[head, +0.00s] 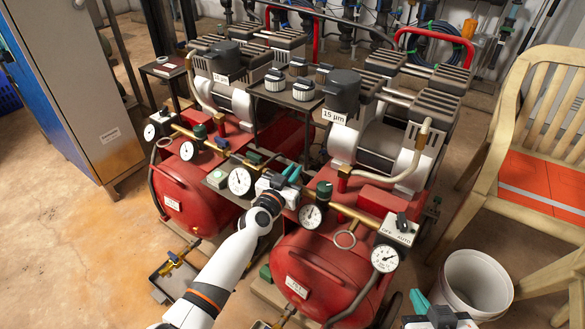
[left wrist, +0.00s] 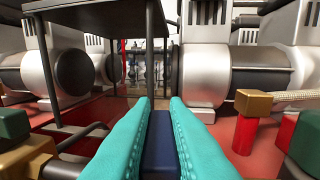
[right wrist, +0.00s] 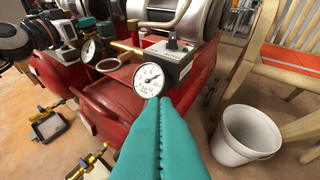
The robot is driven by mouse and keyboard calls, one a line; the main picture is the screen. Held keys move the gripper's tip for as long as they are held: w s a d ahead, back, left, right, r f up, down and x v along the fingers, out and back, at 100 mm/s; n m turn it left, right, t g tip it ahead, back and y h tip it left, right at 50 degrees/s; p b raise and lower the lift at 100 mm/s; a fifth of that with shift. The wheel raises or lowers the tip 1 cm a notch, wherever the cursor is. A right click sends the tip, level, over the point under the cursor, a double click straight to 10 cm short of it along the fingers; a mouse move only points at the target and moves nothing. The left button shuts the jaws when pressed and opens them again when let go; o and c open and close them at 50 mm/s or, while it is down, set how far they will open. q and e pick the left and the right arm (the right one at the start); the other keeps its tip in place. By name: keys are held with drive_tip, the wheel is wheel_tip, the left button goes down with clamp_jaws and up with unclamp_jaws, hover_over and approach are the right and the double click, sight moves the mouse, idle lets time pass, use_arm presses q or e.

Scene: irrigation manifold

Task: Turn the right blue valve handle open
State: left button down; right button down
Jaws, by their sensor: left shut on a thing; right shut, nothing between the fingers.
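A dark blue bar-shaped handle (left wrist: 158,145) sits between the teal fingers of my left gripper (left wrist: 159,110) in the left wrist view. In the head view my left gripper (head: 291,172) is at the manifold between the two red tanks, its fingers pointing away from me. It is shut on the handle, whose angle and pipe are mostly hidden by the gripper. Another small blue piece (head: 221,143) shows further left on the pipework. My right gripper (head: 418,300) is low at the bottom edge, away from the manifold. In the right wrist view its fingers (right wrist: 166,105) are pressed together, empty.
Gauges (head: 240,181) and a switch box (head: 398,229) line the brass pipes around my left gripper. Green-topped parts (head: 324,188) stand close by. A white bucket (head: 474,283) and a wooden chair (head: 540,130) are at the right. The floor at left is mostly clear.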

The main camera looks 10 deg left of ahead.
use_arm(q)
drive_tip(key=shift+n+y+p, duration=0.7)
drive_tip(key=shift+y+p, duration=0.4)
drive_tip(key=shift+p, duration=0.15)
use_arm(e)
drive_tip(key=s+d+f+g+h, duration=0.1)
drive_tip(key=s+d+f+g, duration=0.1)
drive_tip(key=s+f+g, duration=0.1)
drive_tip(key=s+d+f+g+h, duration=0.1)
drive_tip(key=s+d+f+g, duration=0.1)
drive_tip(key=s+g, duration=0.3)
drive_tip(key=s+f, duration=0.1)
drive_tip(key=s, duration=0.2)
use_arm(q)
drive_tip(key=c, duration=1.4)
unclamp_jaws()
drive_tip(key=shift+c, duration=0.2)
drive_tip(key=shift+s, duration=0.15)
